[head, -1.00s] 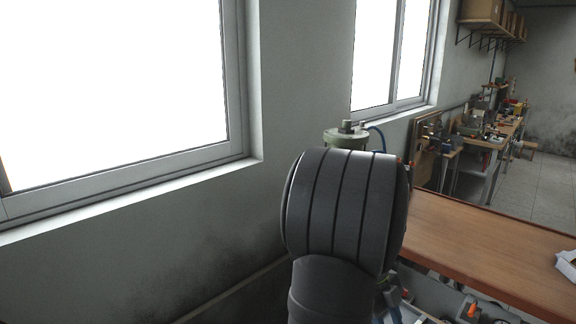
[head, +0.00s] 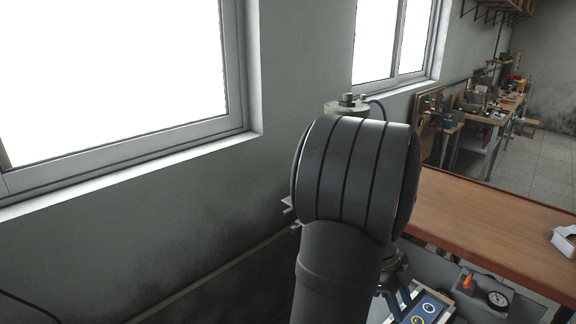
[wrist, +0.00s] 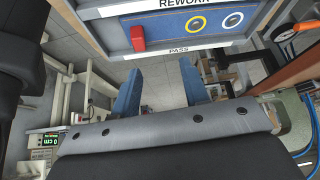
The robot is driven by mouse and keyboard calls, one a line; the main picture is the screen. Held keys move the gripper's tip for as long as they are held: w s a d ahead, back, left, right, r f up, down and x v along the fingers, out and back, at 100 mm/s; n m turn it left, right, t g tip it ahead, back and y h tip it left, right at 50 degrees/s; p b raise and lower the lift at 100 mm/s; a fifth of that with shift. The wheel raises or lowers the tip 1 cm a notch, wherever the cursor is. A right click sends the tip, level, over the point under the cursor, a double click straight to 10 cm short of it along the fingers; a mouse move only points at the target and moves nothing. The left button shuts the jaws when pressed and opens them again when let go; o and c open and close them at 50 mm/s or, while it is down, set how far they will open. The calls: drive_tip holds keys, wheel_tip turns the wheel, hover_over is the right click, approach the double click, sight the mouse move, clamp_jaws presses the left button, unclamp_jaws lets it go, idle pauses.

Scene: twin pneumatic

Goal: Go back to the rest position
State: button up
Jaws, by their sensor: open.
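My gripper (wrist: 162,90) shows in the wrist view as two blue fingers, spread apart with nothing between them. The fingers point toward the edge of a panel labelled PASS and are apart from it in the picture. In the head view my large dark arm link fills the middle and hides most of what lies behind it.
The blue panel (wrist: 185,27) carries a yellow ring, a white ring and a red block (wrist: 138,38); it also shows in the head view (head: 428,307). A gauge (head: 497,299) sits beside a wooden bench top (head: 490,225).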

drive_tip(key=w+r+n+t+h, duration=0.1)
drive_tip(key=w+r+n, duration=0.3)
drive_tip(key=w, duration=0.4)
drive_tip(key=shift+w+n+t, duration=0.15)
drive_tip(key=shift+n+t, duration=0.75)
drive_tip(key=shift+d, duration=0.1)
drive_tip(key=o, duration=1.3)
drive_tip(key=s+d+r+n+t+y, duration=0.1)
drive_tip(key=s+d+r+n+y, duration=0.6)
drive_tip(key=n, duration=0.4)
drive_tip(key=shift+h, duration=0.7)
drive_tip(key=f, duration=0.3)
drive_tip(key=a+f, duration=0.1)
drive_tip(key=f, duration=0.7)
drive_tip(key=shift+s+a+f, duration=0.15)
drive_tip(key=shift+s+a, duration=0.1)
drive_tip(key=shift+s, duration=0.15)
wheel_tip(320, 180, up, 10)
